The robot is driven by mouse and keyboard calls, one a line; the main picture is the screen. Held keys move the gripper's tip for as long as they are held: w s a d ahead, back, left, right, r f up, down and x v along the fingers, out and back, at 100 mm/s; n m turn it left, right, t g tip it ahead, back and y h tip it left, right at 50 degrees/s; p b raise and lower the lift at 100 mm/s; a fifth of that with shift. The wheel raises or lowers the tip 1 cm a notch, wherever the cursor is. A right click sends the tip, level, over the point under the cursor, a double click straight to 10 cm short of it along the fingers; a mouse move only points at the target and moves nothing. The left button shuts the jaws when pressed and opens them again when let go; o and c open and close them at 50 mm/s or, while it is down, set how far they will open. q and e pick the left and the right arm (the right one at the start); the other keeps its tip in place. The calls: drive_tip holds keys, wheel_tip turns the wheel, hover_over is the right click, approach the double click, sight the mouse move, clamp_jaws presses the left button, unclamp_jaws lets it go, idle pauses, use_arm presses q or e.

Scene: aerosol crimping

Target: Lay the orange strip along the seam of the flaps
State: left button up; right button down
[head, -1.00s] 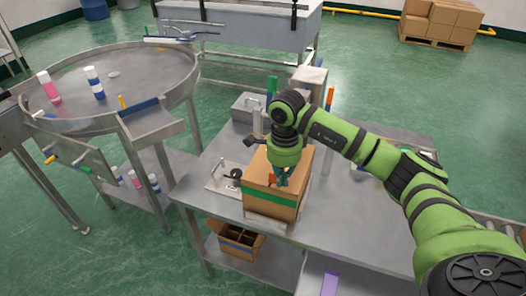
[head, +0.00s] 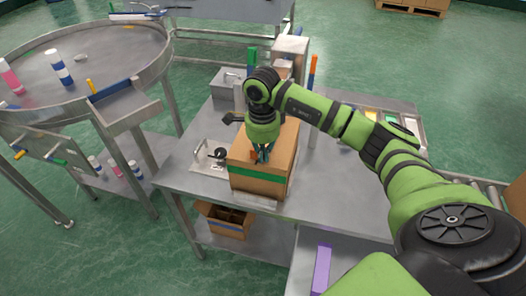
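A brown cardboard box (head: 258,184) with a green band around its side stands on the steel table. My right gripper (head: 262,155) points down at the box's top, its dark fingers close to the top's near edge. A small orange piece (head: 253,155), perhaps the orange strip, shows just left of the fingers. It is too small to tell whether the fingers hold it or it lies on the box. The arm and gripper hide much of the top, so the seam of the flaps cannot be made out. My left gripper is out of view.
A fixture with a black knob (head: 219,154) sits left of the box. A round steel table (head: 110,62) with bottles is at left. The table (head: 325,190) right of the box is clear.

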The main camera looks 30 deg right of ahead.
drive_tip(key=c, duration=1.4)
unclamp_jaws()
drive_tip(key=shift+w, duration=0.1)
drive_tip(key=shift+o, duration=0.2)
wheel_tip(320, 180, up, 12)
drive_tip(key=shift+a, duration=0.1)
